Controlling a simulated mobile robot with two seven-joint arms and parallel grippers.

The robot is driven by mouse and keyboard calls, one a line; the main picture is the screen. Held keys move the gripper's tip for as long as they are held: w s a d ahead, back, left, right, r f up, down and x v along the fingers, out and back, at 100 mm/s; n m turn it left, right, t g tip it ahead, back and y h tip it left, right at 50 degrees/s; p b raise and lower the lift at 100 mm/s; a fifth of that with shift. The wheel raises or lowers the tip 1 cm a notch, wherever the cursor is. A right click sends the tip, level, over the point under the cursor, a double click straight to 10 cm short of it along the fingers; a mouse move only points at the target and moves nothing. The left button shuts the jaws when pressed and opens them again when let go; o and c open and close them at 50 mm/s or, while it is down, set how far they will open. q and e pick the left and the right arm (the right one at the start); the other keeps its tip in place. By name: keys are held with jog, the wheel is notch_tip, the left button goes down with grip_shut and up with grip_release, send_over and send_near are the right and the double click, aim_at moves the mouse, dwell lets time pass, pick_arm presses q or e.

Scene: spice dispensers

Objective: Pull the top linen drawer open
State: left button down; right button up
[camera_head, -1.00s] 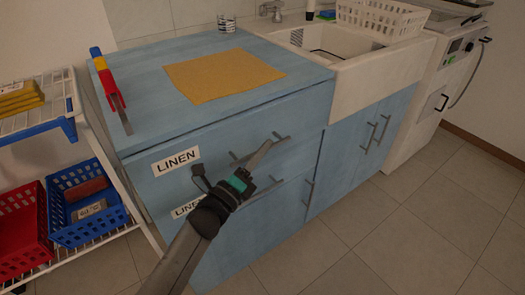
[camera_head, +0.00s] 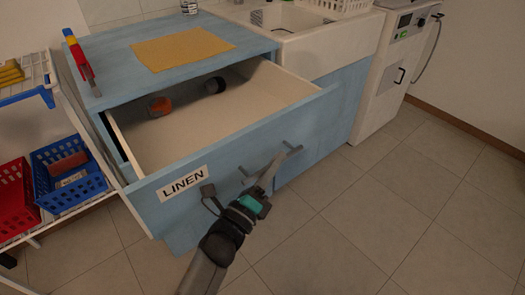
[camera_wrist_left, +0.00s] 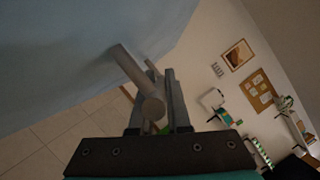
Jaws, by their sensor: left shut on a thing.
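The top linen drawer (camera_head: 225,165) is pulled well out of the blue cabinet, and its pale inside shows. Its front carries a white LINEN label (camera_head: 183,183) and a grey bar handle (camera_head: 290,151). My left gripper (camera_head: 276,165) is at the handle, shut on it. In the left wrist view the round end of the handle (camera_wrist_left: 153,107) sits between the fingers, close to the blue drawer front (camera_wrist_left: 70,50). Inside the drawer lie an orange and dark item (camera_head: 160,105) and a dark, round-ended item (camera_head: 214,86). My right gripper is not in view.
A yellow cloth (camera_head: 182,48) and a red, yellow and blue tool (camera_head: 78,55) lie on the cabinet top (camera_head: 120,70). A rack with blue (camera_head: 68,175) and red baskets (camera_head: 14,200) stands left. The tiled floor (camera_head: 370,220) at right is clear.

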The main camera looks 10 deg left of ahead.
pick_arm(q)
jog(key=shift+s+d, duration=1.1)
jog(key=shift+d, duration=0.3)
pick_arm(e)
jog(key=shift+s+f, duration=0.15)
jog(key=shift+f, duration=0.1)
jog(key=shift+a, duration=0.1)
pick_arm(q)
jog(key=c, duration=0.9)
grip_release()
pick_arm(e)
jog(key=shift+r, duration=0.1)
pick_arm(q)
jog(key=shift+s, duration=0.1)
jog(key=p+v, duration=0.1)
jog(key=v, duration=1.4)
jog(key=shift+f+p, duration=0.15)
jog(key=shift+p, duration=0.25)
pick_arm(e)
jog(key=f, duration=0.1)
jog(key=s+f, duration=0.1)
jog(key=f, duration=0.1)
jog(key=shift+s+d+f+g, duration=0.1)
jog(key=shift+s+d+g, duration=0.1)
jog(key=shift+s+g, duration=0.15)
